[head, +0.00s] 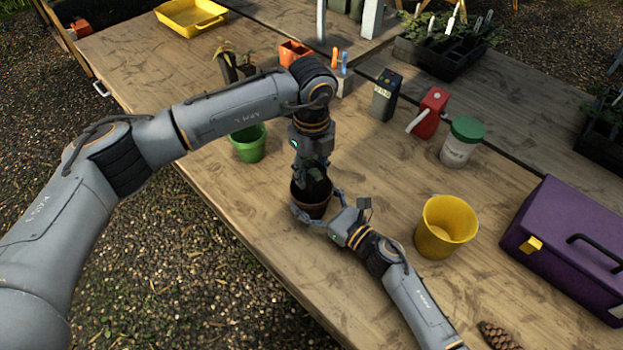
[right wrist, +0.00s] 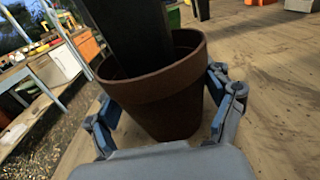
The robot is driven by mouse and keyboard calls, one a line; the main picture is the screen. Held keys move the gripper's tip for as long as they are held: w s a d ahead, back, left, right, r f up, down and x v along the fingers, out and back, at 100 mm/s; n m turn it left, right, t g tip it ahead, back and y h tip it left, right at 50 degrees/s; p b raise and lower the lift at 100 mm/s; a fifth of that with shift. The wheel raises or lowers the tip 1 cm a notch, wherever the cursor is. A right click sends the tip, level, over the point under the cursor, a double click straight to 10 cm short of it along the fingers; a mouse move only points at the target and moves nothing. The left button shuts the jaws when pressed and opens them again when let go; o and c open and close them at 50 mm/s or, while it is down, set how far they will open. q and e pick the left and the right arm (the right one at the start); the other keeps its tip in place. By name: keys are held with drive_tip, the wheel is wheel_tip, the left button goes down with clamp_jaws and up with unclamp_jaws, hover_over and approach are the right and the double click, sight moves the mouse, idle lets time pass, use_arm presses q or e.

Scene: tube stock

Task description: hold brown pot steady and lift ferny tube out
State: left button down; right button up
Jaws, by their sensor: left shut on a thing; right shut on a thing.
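The brown pot (head: 311,207) stands upright on the wooden table, and it fills the middle of the right wrist view (right wrist: 165,88). My right gripper (head: 318,208) is shut on the pot, one finger on each side of it. A dark tube (right wrist: 138,35) stands in the pot's mouth, slightly tilted in the right wrist view. Its lower end is hidden behind the pot's rim. My left gripper (head: 313,172) comes down from above and is shut on the tube over the pot. The tube's foliage is mostly hidden by the gripper.
A green pot (head: 248,146) stands left of my left wrist. A yellow bucket (head: 445,226) and a purple toolbox (head: 572,245) stand to the right. The front-left table is clear.

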use_arm(q)
wheel_tip(320, 180, up, 7)
drive_tip(key=shift+f, duration=0.15)
use_arm(e)
drive_tip(key=o, duration=1)
drive_tip(key=shift+o, duration=0.2)
drive_tip(key=v, duration=1.2)
use_arm(q)
drive_tip(key=shift+a+f, duration=0.1)
use_arm(e)
drive_tip(key=shift+s, duration=0.1)
